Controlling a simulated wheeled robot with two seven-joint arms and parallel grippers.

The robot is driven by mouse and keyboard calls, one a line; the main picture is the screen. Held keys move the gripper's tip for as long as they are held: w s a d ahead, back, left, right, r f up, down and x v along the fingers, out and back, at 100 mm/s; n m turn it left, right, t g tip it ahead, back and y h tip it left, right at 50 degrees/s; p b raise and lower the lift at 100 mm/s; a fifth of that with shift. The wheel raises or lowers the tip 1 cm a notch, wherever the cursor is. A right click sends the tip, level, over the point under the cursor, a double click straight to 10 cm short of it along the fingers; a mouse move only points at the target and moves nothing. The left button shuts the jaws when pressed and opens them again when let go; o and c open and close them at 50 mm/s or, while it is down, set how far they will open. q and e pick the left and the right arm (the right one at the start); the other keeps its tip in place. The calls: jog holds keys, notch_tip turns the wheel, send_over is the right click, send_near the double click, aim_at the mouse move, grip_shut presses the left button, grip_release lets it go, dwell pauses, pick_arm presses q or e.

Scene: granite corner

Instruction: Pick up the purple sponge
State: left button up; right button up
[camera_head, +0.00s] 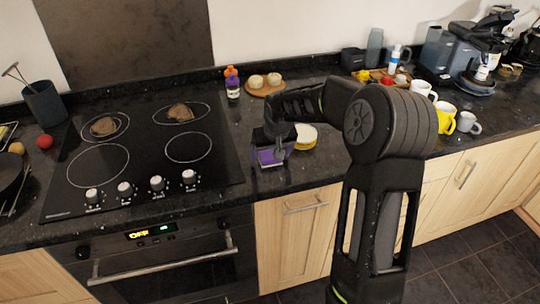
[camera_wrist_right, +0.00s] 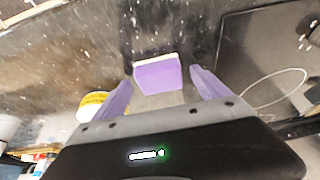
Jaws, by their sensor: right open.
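The purple sponge (camera_head: 267,158) lies on the dark granite counter near its front edge, right of the hob. My right gripper (camera_head: 271,143) is just above it and partly hides it. In the right wrist view the sponge (camera_wrist_right: 158,76) shows a purple face and a pale edge. It lies ahead of the gap between the two purple-looking fingers of my right gripper (camera_wrist_right: 161,84). The fingers are spread, one on each side, with visible gaps to the sponge. My left gripper is in neither view.
A yellow-and-white round container (camera_head: 305,136) stands close to the right of my gripper; it also shows in the wrist view (camera_wrist_right: 92,103). The black hob (camera_head: 140,150) is to the left. A purple bottle with an orange cap (camera_head: 232,83) and a wooden board (camera_head: 262,90) are behind.

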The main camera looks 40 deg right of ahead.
aim_at(271, 156)
jog(key=shift+c, duration=0.2)
dwell(0.4)
jog(key=c, duration=1.5)
notch_tip(271, 156, up, 10)
jog(key=shift+b, duration=0.8)
jog(key=shift+c, duration=0.2)
jog(key=shift+s+f, duration=0.1)
